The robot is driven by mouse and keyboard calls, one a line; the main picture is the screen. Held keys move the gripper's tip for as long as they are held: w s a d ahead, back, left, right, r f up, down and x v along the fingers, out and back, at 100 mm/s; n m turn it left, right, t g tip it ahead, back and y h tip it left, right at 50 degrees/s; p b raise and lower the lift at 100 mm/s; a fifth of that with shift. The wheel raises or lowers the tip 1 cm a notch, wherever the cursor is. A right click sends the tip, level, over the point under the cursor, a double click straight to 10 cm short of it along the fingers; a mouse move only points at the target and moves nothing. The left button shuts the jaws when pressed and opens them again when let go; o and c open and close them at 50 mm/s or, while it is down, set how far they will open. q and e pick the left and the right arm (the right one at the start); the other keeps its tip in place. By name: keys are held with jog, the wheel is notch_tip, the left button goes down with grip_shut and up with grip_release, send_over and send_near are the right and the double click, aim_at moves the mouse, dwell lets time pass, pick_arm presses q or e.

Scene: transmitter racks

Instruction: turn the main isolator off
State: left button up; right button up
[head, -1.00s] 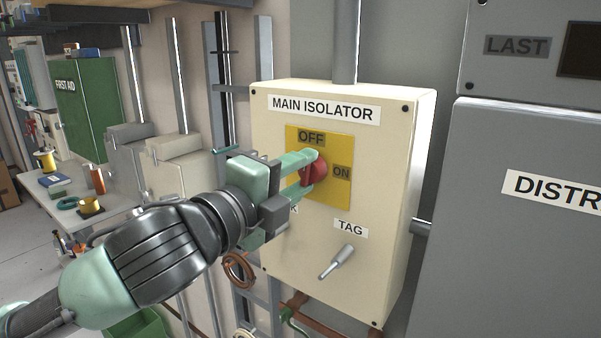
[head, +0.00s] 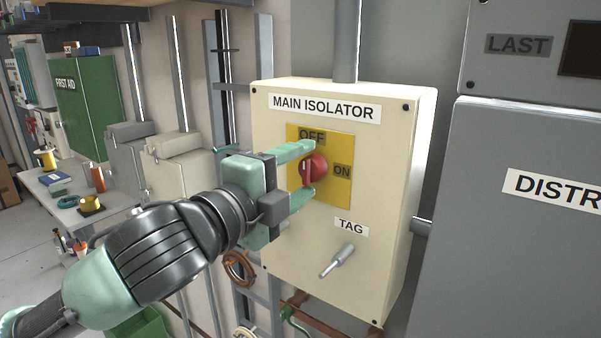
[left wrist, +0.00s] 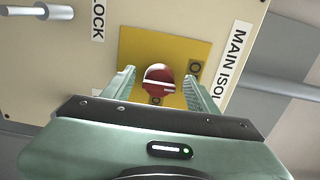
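The main isolator (head: 270,125) is a cream box with a yellow plate (head: 340,195) and a red knob (head: 319,165). OFF is marked above the knob and ON to its right. The knob's grip bar stands upright, in line with OFF. In the left wrist view the knob (left wrist: 160,75) shows a pale line pointing along the same direction. My left gripper (head: 312,169) is open, one finger above the knob and one below, with gaps on both sides in the left wrist view. My right gripper is not in view.
A grey peg (head: 337,262) juts out below the TAG label. Another peg (left wrist: 40,12) shows beside the LOCK label in the left wrist view. A grey distribution cabinet (head: 520,250) stands close on the right. A bench (head: 75,215) with small items is at the left.

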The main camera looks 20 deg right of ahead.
pick_arm(q)
jog(key=b+v, duration=0.2)
jog(key=v, duration=0.5)
jog(key=shift+s+a+b, duration=0.25)
jog(key=shift+a+b, duration=0.05)
jog(key=shift+b, duration=0.05)
